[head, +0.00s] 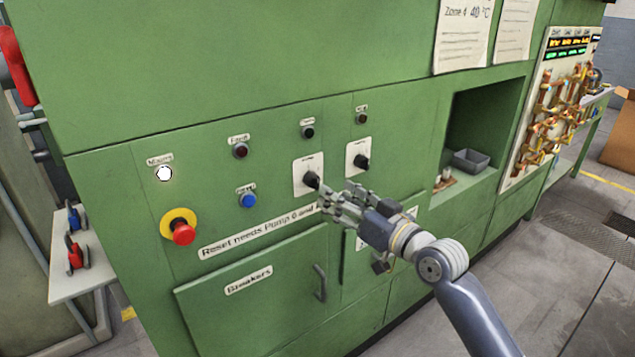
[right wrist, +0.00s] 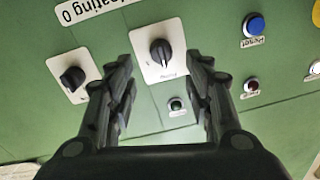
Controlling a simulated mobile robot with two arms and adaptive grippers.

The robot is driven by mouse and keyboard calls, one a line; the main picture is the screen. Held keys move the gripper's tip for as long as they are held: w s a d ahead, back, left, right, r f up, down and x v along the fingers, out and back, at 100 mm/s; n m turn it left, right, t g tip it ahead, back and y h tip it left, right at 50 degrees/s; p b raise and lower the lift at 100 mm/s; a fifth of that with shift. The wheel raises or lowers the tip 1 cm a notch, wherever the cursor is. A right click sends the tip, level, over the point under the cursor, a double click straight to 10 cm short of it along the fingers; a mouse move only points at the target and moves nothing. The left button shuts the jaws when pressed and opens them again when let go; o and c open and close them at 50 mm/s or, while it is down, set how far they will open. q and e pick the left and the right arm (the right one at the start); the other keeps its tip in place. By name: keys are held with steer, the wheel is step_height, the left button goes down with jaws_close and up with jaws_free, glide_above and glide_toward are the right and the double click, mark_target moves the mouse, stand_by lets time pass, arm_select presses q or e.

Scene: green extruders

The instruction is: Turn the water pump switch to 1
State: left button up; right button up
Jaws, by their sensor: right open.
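Two black rotary switches on white plates sit side by side on the green panel. The left switch (head: 311,179) also shows in the right wrist view (right wrist: 160,52), between my finger tips. The right switch (head: 361,161) shows in the wrist view (right wrist: 73,78) outside the fingers. Their small labels are too blurred to read, so I cannot tell which is the water pump switch. My right gripper (head: 336,199) is open and empty, close to the left switch; it also shows in the wrist view (right wrist: 160,80). Contact cannot be told. My left gripper is out of view.
A blue button (head: 248,200), a red emergency stop (head: 183,233) and a lit white lamp (head: 164,173) lie left of the switches. A text label (head: 258,231) runs below. A breaker door handle (head: 319,283) sticks out lower down. A recess with a grey tray (head: 473,161) is right.

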mark_target(313, 181)
steer(key=p+x, duration=0.1)
steer(key=x, duration=0.6)
steer(key=shift+a, duration=0.1)
steer(key=c, duration=1.1)
